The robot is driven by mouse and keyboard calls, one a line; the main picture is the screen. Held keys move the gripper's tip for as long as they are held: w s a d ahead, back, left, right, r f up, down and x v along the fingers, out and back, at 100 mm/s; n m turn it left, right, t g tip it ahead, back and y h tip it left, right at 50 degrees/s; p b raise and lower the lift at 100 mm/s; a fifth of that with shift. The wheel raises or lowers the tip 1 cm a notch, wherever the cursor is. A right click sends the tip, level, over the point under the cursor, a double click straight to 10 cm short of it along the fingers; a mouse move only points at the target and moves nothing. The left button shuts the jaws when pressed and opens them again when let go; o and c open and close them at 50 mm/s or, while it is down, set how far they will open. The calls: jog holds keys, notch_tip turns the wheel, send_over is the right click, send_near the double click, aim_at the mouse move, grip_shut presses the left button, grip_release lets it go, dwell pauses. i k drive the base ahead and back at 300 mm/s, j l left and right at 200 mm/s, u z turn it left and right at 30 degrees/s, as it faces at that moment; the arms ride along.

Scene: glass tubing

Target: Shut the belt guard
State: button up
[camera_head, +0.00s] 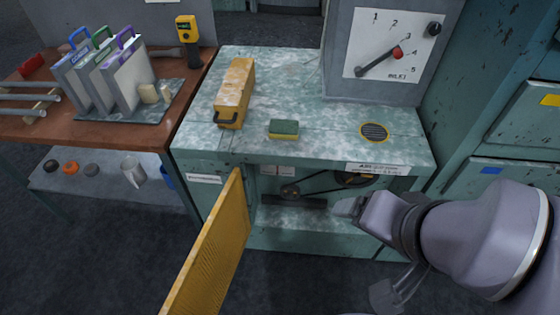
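The belt guard (213,252) is a yellow perforated panel. It stands swung open at the left side of the opening in the front of the green cabinet (215,188). Inside the opening a dark belt (325,190) runs between two pulleys, a left one (290,191) and a right one partly hidden under the cabinet top. My gripper (345,207) is in front of the right part of the opening, pointing left, well apart from the guard. Its fingers are small in view, and I cannot tell whether they are open or shut.
On the cabinet top are a long yellow box (236,88), a green and yellow sponge (284,129) and a round vent (374,132). A grey lever panel (385,60) stands behind. A brown table (100,130) is at left, green drawers (525,125) at right. Floor is clear between guard and arm.

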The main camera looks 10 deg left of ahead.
aim_at(191, 276)
jog(key=u, duration=0.65)
jog(key=k+j+z, duration=0.25)
jog(key=k+j, duration=0.2)
jog(key=j, duration=0.2)
jog(key=k+j+z, duration=0.25)
jog(key=k+j, duration=0.3)
jog(key=i+j+z, duration=0.15)
jog(key=j, duration=0.25)
jog(key=i+j+z, duration=0.15)
jog(key=j, duration=0.3)
jog(key=j+z, duration=0.15)
jog(key=j, duration=0.3)
jog(key=i+j+z, duration=0.15)
jog(key=j, duration=0.3)
jog(key=k+j+u, duration=0.25)
jog(key=k+u, duration=0.2)
